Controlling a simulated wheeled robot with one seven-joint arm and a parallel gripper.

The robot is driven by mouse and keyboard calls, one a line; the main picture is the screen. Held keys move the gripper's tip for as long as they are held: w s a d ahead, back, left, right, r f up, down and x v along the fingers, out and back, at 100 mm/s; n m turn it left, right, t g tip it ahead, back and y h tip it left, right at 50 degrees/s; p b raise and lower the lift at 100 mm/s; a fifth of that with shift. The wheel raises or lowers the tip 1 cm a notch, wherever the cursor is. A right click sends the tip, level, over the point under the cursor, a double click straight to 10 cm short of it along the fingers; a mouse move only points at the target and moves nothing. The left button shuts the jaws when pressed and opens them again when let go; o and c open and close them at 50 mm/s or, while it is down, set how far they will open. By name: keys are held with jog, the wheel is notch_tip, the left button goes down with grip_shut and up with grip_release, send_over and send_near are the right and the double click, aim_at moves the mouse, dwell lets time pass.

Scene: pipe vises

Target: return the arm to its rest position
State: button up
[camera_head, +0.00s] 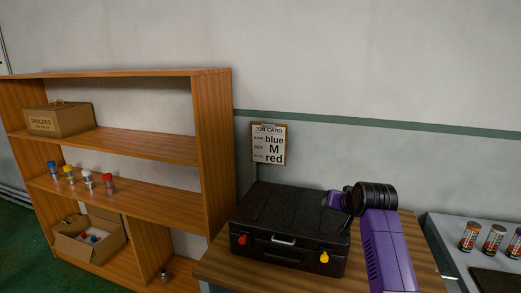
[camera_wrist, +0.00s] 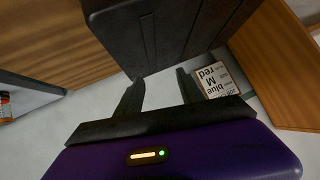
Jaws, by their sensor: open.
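My arm (camera_head: 385,245) is purple with a black ribbed joint and rises at the right of the head view, bent over the bench. Its purple hand (camera_head: 335,199) is above the right rear part of the closed black case. In the wrist view, the two dark fingers of my gripper (camera_wrist: 160,83) are apart with nothing between them. The black case (camera_wrist: 170,35) fills the top middle of that view, beyond the fingertips. I cannot tell the exact gap between the fingers and the case.
The black case (camera_head: 290,225) lies on a wooden bench (camera_head: 222,272). A job card (camera_head: 268,144) reading blue, M, red hangs on the wall. A wooden shelf (camera_head: 214,140) stands left. A grey table (camera_head: 450,232) with several capped jars (camera_head: 493,238) is right.

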jog(key=s+f+n+t, duration=0.1)
jog(key=s+f+t, duration=0.3)
jog(key=s, duration=0.7)
jog(key=s+f+n+t, duration=0.15)
jog(key=s+f, duration=0.45)
jog(key=s, duration=0.6)
jog(key=s+a+g+b, duration=0.1)
jog(key=s+a, duration=0.2)
jog(key=s, duration=3.9)
jog(key=shift+s+f+b, duration=0.2)
jog(key=shift+s+b, duration=0.1)
jog(key=shift+s, duration=0.1)
jog(key=shift+n+g, duration=0.25)
